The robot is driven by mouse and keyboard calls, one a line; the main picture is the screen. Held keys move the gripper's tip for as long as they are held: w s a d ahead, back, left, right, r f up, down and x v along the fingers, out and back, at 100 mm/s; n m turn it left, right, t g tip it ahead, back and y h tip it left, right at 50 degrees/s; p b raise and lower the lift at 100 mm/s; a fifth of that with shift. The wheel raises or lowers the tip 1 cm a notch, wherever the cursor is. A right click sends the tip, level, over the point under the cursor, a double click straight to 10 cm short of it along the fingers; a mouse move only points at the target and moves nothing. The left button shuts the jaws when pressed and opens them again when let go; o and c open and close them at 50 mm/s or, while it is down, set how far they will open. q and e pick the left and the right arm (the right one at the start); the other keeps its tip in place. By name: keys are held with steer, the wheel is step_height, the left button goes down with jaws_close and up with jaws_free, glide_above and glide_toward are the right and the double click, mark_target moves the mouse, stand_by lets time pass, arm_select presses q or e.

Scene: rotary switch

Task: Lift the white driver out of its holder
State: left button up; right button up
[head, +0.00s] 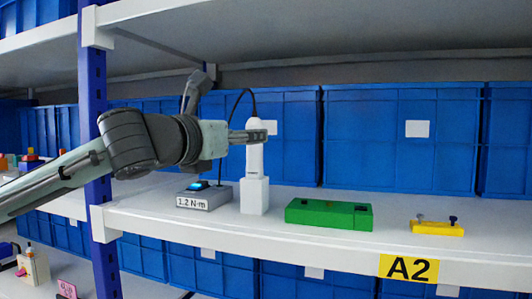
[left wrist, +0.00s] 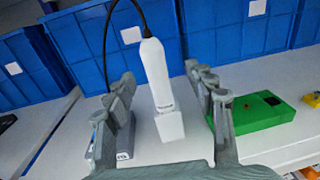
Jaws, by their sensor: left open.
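The white driver (head: 254,160) stands upright in its white block holder (head: 255,196) on the shelf, with a black cable from its top. It also shows in the left wrist view (left wrist: 156,75), above the holder (left wrist: 169,126). My left gripper (head: 256,136) comes in from the left at the height of the driver's upper body. In the left wrist view its two fingers (left wrist: 162,108) are spread wide, one on each side of the driver, with visible gaps. The driver's lower end is hidden in the holder. My right gripper is in neither view.
A grey box (head: 204,197) labelled 1.2 N·m stands left of the holder. A green block (head: 329,214) lies to its right, then a yellow block (head: 437,228) with screws. Blue bins (head: 400,150) line the back. A blue post (head: 93,120) and an upper shelf (head: 330,25) bound the space.

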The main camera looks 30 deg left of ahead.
mark_target(254, 153)
arm_select(q)
steer(key=w, duration=0.2)
steer(key=w+a, duration=0.1)
steer(key=w, duration=0.2)
steer(key=w+a, duration=0.1)
steer(key=w, duration=0.1)
steer(key=shift+w, duration=0.3)
jaws_close()
